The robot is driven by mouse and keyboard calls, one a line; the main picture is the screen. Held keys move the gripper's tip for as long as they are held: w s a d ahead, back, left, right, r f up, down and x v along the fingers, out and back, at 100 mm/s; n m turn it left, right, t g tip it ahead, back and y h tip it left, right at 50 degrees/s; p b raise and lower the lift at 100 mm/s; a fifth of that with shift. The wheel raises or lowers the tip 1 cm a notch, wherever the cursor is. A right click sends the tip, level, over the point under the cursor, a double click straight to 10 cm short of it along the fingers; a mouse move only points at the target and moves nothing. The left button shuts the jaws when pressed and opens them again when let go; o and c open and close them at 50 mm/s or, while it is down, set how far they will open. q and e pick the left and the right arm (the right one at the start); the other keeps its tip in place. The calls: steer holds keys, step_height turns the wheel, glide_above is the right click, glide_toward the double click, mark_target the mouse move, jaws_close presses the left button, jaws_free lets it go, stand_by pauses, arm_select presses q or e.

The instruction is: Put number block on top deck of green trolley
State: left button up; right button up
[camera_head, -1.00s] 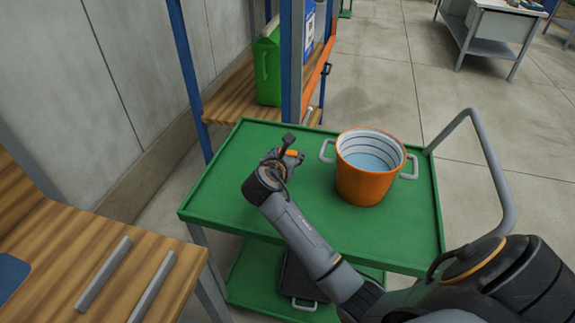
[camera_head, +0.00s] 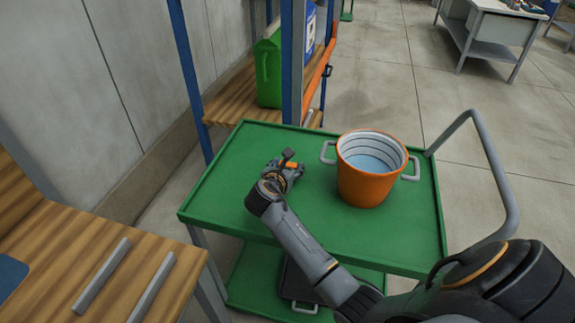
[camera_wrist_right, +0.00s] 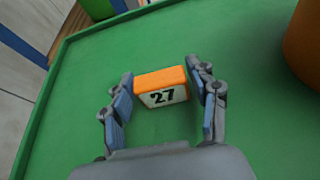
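The number block (camera_wrist_right: 161,90) is orange with a white face reading 27. In the head view the orange block (camera_head: 292,165) shows at my right gripper (camera_head: 287,168), low over the green trolley's top deck (camera_head: 240,190), left of the bucket. I cannot tell whether its underside touches the deck. My left gripper is out of view.
An orange bucket (camera_head: 366,185) with grey handles stands on the deck's right half. A grey push handle (camera_head: 495,170) rises at the right. A shelf with a green canister (camera_head: 268,72) stands behind. The deck's front left is clear.

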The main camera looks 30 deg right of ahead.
steer(key=shift+o, duration=0.3)
steer(key=shift+r, duration=0.25)
steer(key=p+v, duration=0.1)
steer(key=v, duration=1.1)
steer(key=shift+s+f, duration=0.1)
